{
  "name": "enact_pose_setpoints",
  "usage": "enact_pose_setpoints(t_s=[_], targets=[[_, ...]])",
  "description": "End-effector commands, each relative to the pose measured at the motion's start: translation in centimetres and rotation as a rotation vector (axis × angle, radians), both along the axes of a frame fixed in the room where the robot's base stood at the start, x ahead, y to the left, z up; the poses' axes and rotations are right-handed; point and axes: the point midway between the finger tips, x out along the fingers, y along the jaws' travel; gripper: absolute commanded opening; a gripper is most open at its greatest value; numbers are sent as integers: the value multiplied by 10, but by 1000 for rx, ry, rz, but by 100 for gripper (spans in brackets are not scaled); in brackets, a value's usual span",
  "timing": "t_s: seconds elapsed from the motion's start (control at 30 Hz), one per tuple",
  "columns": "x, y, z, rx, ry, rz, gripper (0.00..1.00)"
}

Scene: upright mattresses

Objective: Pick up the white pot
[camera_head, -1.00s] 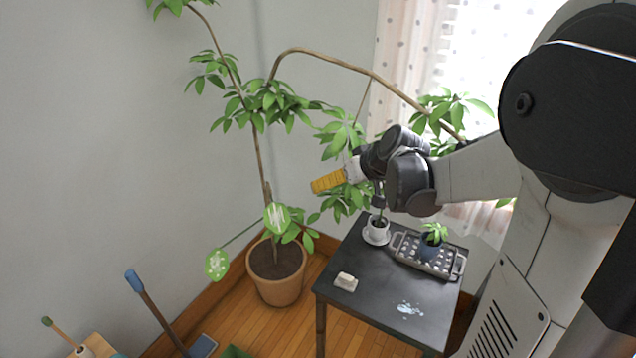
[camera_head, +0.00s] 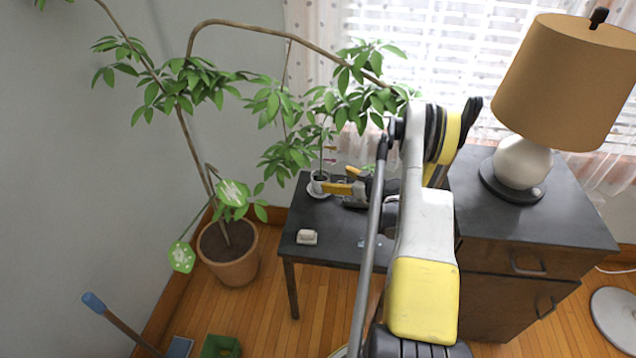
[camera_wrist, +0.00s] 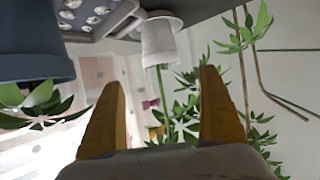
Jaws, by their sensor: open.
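The white pot (camera_head: 318,185) stands on a white saucer (camera_head: 315,193) at the back left of the dark table (camera_head: 305,262), with a thin-stemmed plant in it. My gripper (camera_head: 336,179) is low over the table, just right of the pot, its yellow fingers pointing left at it. In the wrist view, which is turned over, the white pot (camera_wrist: 158,44) shows beyond the gap between the open fingers of my gripper (camera_wrist: 163,80). Nothing is held. I cannot tell whether a finger touches the pot.
In the wrist view, a dark blue pot (camera_wrist: 30,48) with a plant and a grey tray (camera_wrist: 105,25) are close on the left. A small white block (camera_head: 307,237) lies on the table. A cabinet (camera_head: 535,232) with a lamp (camera_head: 522,161) stands right; a large potted plant (camera_head: 230,268) stands left.

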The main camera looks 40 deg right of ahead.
Motion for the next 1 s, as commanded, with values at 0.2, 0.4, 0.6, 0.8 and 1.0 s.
enact_pose_setpoints(t_s=[0.2, 0.4, 0.6, 0.8, 1.0], targets=[[29, 3, -11, 0, 1, 2, 89], [44, 4, -18, 2, 2, 1, 89], [63, 8, -32, 1, 2, 4, 89], [88, 10, -42, 1, 3, 2, 89], [89, 10, -40, 1, 2, 1, 89]])
